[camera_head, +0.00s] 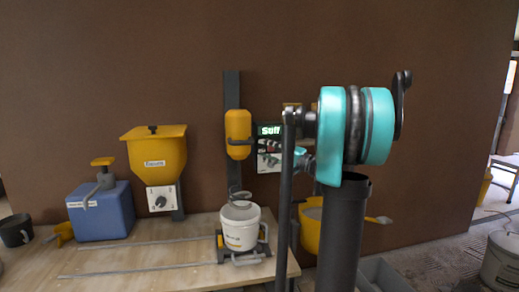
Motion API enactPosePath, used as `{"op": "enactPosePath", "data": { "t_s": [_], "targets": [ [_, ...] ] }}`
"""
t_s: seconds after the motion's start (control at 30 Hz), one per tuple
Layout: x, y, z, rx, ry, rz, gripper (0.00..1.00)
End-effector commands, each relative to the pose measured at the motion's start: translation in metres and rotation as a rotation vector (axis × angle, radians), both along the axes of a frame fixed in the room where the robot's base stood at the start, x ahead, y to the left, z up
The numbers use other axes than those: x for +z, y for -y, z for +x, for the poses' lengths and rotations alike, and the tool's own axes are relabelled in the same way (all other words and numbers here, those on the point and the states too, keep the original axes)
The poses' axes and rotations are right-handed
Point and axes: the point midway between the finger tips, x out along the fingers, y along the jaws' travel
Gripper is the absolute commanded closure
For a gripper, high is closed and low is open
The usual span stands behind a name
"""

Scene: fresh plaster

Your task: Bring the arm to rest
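My arm stands in the right half of the view, with a dark upright column and large teal joints. What looks like my gripper (268,150) shows small and dark left of the teal joint, in front of the display panel. It is partly hidden by my own links, and I cannot tell whether its fingers are open or shut. I see nothing clearly held in it.
A wooden bench (130,262) carries a blue box (103,212), a yellow hopper (155,152) and a white bucket (240,228) under a yellow mixer (238,125). A panel (268,131) reads "Stiff". A yellow bucket (311,232) is behind my arm.

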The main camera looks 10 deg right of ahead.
Motion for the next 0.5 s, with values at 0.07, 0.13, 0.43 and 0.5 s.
{"op": "enactPosePath", "data": {
  "t_s": [0.07, 0.13, 0.43, 0.5],
  "targets": [
    [0.000, 0.001, -0.001, 0.000, 0.000, 0.000, 0.61],
    [0.000, 0.001, -0.002, 0.001, 0.000, 0.000, 0.61],
    [-0.010, -0.010, -0.007, 0.012, -0.020, -0.033, 0.61],
    [-0.027, -0.027, -0.016, 0.028, -0.052, -0.086, 0.61]
  ]
}}
